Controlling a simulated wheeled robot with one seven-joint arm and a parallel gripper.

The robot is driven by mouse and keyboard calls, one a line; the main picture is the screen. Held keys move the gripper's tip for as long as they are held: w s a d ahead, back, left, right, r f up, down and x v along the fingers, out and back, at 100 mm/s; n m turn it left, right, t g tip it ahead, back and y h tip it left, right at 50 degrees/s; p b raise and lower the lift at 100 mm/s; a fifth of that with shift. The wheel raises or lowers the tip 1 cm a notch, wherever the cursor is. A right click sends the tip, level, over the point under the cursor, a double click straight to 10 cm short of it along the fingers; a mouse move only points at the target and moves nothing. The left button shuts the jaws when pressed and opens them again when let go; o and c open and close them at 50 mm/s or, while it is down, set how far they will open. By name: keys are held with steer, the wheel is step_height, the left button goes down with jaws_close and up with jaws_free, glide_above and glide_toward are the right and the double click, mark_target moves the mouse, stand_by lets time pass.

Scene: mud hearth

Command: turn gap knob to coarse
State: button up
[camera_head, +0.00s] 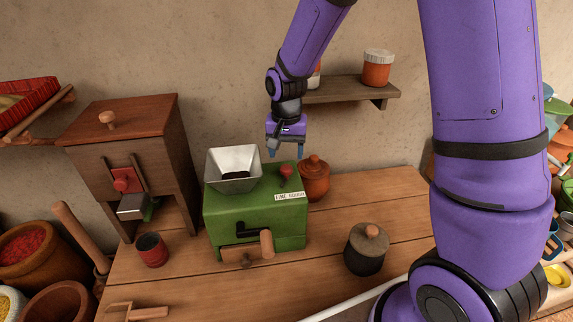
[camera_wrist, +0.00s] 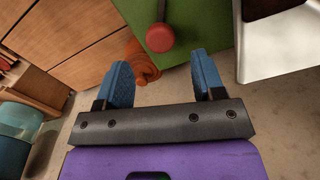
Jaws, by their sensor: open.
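The green grinder (camera_head: 232,215) stands on the wooden counter with a metal hopper (camera_head: 234,170) on its top. Its red gap knob (camera_head: 286,171) sits at the top right, behind a white label strip (camera_head: 289,196) whose small lettering seems to read fine and rough. My gripper (camera_head: 286,150) is open and empty, above and behind the knob. In the wrist view the gripper (camera_wrist: 160,82) shows two blue fingers apart. The red knob (camera_wrist: 160,38) lies beyond and between the fingertips, untouched, on the green top (camera_wrist: 195,20).
An orange lidded jar (camera_head: 314,182) stands close right of the grinder. A dark jar with a wooden lid (camera_head: 366,250) is farther right. A wooden mill (camera_head: 130,150) and a dark red cup (camera_head: 152,250) are left. A wall shelf (camera_head: 350,90) holds a jar (camera_head: 377,70) near my arm.

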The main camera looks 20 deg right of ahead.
mark_target(287, 167)
steer(key=shift+f, duration=2.5)
steer(key=c, duration=0.9)
steer(key=shift+c, duration=0.2)
steer(key=shift+n, duration=0.3)
steer(key=n, duration=1.1)
steer(key=shift+n, duration=0.3)
